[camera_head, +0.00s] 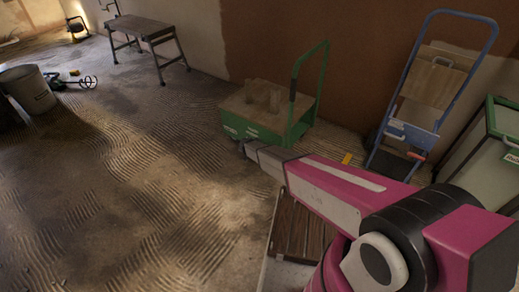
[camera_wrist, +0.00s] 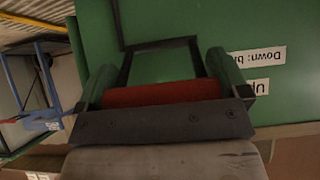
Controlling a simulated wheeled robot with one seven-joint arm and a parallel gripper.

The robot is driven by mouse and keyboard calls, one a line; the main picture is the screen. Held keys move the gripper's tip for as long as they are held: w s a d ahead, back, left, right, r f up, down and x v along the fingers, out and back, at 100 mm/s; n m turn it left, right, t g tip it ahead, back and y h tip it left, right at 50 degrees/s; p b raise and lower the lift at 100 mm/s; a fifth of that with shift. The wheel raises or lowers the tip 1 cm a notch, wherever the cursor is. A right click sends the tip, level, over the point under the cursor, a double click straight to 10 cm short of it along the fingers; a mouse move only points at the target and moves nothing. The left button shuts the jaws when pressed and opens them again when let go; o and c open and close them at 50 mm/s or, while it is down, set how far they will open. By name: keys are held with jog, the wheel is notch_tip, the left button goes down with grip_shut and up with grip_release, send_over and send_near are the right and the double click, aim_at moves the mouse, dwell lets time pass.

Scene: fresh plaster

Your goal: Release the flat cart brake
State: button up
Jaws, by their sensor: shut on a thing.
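The flat cart (camera_head: 277,137) is green with a tall green push handle (camera_head: 323,70). It stands by the brown wall, with pale blocks (camera_head: 263,95) on its deck. My arm reaches from the lower right, and my gripper (camera_head: 244,150) is at the cart's near lower side. In the wrist view a red bar (camera_wrist: 165,94) sits between two green side pieces on the cart's green panel (camera_wrist: 210,22). My gripper's dark-edged finger (camera_wrist: 165,122) covers the bar's near side; the gripper is shut on it. Upside-down labels read "Down: br…" (camera_wrist: 256,58) and "Up…" (camera_wrist: 256,88), partly cut off.
A blue hand truck (camera_head: 484,48) leans at the right wall, beside a green-framed cart (camera_head: 488,120). A bucket (camera_head: 28,90) and a work table (camera_head: 140,25) stand at the left and back. The ridged floor at left centre is clear.

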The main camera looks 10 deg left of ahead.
jog(key=shift+w+d+r+g+y, duration=0.15)
jog(key=shift+w+r+g+y, duration=0.15)
jog(key=shift+g, duration=0.55)
jog(key=shift+w+d+r+g+y, duration=0.1)
jog(key=shift+w+r+g+y, duration=0.2)
jog(key=shift+g, duration=0.5)
jog(key=shift+w+d+r+g+y, duration=0.2)
jog(key=shift+w+g+y, duration=0.2)
jog(key=shift+g, duration=0.45)
jog(key=o, duration=0.9)
jog(key=v, duration=1.1)
jog(key=shift+w, duration=0.1)
